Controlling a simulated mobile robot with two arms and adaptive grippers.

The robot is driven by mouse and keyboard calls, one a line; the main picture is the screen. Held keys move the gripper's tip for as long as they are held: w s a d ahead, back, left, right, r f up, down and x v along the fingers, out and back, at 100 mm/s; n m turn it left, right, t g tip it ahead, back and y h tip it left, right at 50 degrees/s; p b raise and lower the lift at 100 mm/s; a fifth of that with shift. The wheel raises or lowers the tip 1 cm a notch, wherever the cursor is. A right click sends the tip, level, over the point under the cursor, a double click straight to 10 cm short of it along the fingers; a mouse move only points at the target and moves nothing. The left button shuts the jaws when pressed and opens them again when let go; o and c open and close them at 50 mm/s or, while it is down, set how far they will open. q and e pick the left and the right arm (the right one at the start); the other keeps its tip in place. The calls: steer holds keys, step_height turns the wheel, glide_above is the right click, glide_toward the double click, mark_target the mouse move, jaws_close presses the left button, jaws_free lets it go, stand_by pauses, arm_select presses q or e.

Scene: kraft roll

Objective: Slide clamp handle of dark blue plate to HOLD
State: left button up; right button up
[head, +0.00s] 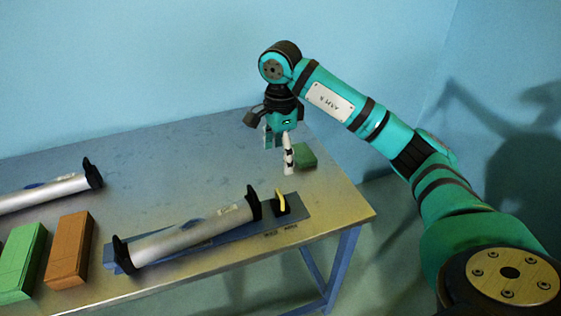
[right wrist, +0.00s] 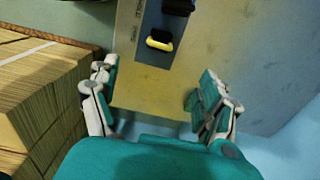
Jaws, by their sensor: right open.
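The dark blue plate (head: 225,234) lies on the table and carries a silver roll (head: 195,234) between black end brackets. Its clamp handle (head: 280,200) is a yellow bar on a black base at the plate's right end. The handle also shows in the right wrist view (right wrist: 158,44), with small unreadable lettering on the table to its left. My right gripper (head: 278,155) points down above the table, behind the handle and apart from it. In the right wrist view its fingers (right wrist: 153,80) are spread with nothing between them. My left gripper is out of view.
A second silver roll (head: 45,193) lies at the left. A green block (head: 20,262) and an orange-brown block (head: 70,250) stand at the front left. Another green block (head: 305,157) is near the right gripper. Stacked cardboard (right wrist: 35,90) fills the wrist view's left. The table's middle is clear.

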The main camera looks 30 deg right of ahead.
mark_target(280, 195)
step_height(280, 195, down, 17)
steer(key=shift+f+p, duration=0.2)
steer(key=shift+p, duration=0.85)
steer(key=c, duration=1.3)
steer(key=shift+a, duration=0.1)
steer(key=shift+c, duration=0.3)
